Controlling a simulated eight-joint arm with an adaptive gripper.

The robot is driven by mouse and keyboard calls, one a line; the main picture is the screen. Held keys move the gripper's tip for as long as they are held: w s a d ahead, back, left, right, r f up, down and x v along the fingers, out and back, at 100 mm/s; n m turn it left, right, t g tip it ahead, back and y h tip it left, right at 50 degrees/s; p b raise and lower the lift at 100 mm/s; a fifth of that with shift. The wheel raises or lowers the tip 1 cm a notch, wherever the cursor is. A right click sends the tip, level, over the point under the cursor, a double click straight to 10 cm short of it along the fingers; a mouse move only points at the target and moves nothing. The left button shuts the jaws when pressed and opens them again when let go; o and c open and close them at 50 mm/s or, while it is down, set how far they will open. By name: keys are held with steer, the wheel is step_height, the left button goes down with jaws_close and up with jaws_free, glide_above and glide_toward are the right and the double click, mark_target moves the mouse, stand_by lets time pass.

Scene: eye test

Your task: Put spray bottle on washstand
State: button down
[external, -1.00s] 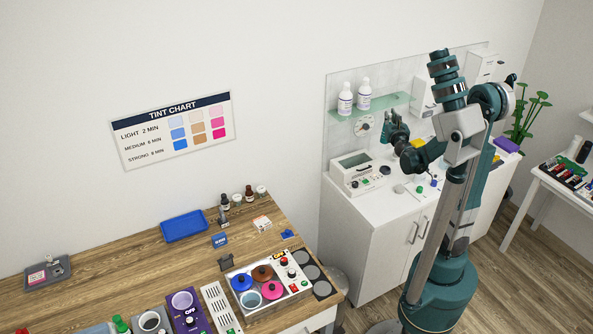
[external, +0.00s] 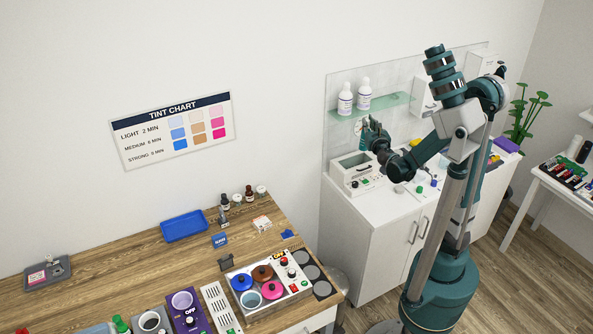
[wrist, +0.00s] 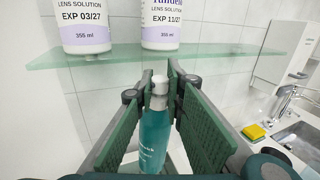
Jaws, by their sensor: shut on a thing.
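A teal bottle with a white top, the spray bottle (wrist: 155,135), stands upright between the green finger pads of my gripper (wrist: 160,90) in the wrist view. My gripper is shut on it, and the pads hide its sides. In the external view my gripper (external: 369,130) is in front of the wall panel, below the glass shelf and above the white cabinet (external: 351,235). I cannot make out the bottle there. In the wrist view a sink with a tap (wrist: 298,133) is at the right; it appears to be the washstand.
A glass shelf (external: 385,106) with two white lens solution bottles (external: 345,100) is just above my gripper. A boxy device with a window (external: 357,174) stands on the cabinet below. A yellow sponge (wrist: 253,131) lies beside the sink. Small items dot the cabinet top.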

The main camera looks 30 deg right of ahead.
steer(key=w+a+f+n+t+y+b, duration=0.1)
steer(key=w+a+n+y, duration=0.3)
steer(key=a, duration=1.9)
steer(key=w+a+f+n+y+b, duration=0.15)
steer(key=w+a+y, duration=0.35)
steer(key=a, duration=1.7)
steer(key=a+f+n+y, duration=0.1)
steer(key=a+n+y, duration=0.2)
steer(key=a, duration=2.3)
steer(key=s+a+f+n+g+y+b, duration=0.1)
steer(key=s+a, duration=0.3)
steer(key=a, duration=0.6)
steer(key=s+a+f+n+g+y+b, duration=0.1)
steer(key=s+a, duration=0.3)
steer(key=a, duration=0.5)
steer(key=s+a+n+y+b, duration=0.15)
steer(key=s+a, duration=0.25)
steer(key=a, duration=0.6)
steer(key=s+a+f+n+g+y, duration=0.1)
steer(key=s+a+y, duration=0.1)
steer(key=s+a, duration=0.9)
steer(key=s+a+f+g+y, duration=0.1)
steer(key=s+a+f+g, duration=0.1)
steer(key=s+a, duration=0.8)
steer(key=a, duration=0.4)
steer(key=shift+s+n+y+b, duration=0.35)
steer(key=shift+n, duration=0.05)
